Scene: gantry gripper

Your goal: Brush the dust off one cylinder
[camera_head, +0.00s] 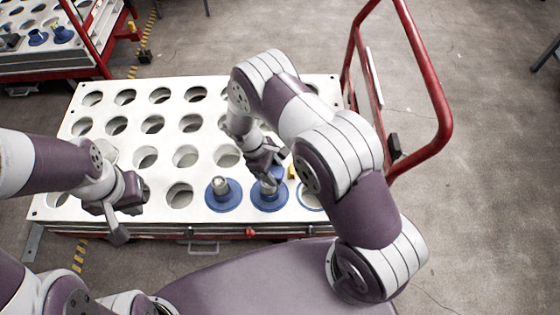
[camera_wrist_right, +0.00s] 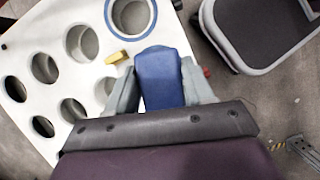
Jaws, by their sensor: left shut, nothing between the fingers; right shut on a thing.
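Two cylinders with metal tops and round blue flanges stand in the front row of the white holed tray in the head view: the left cylinder (camera_head: 222,195) and the middle cylinder (camera_head: 269,199). My right gripper (camera_head: 268,173) is just above the middle cylinder and partly hides it. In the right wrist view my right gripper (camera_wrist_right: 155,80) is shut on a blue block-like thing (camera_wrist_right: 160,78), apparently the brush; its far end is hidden. Whether it touches the cylinder I cannot tell. My left gripper (camera_head: 122,215) is shut and empty over the tray's front left. Dust is too small to see.
The white tray (camera_head: 66,212) has many empty holes. A blue-ringed hole (camera_head: 312,197) lies right of the middle cylinder, with a small yellow piece (camera_head: 292,172) behind it. A red rail (camera_head: 440,110) stands on the right. Another cart (camera_head: 50,75) is at the back left.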

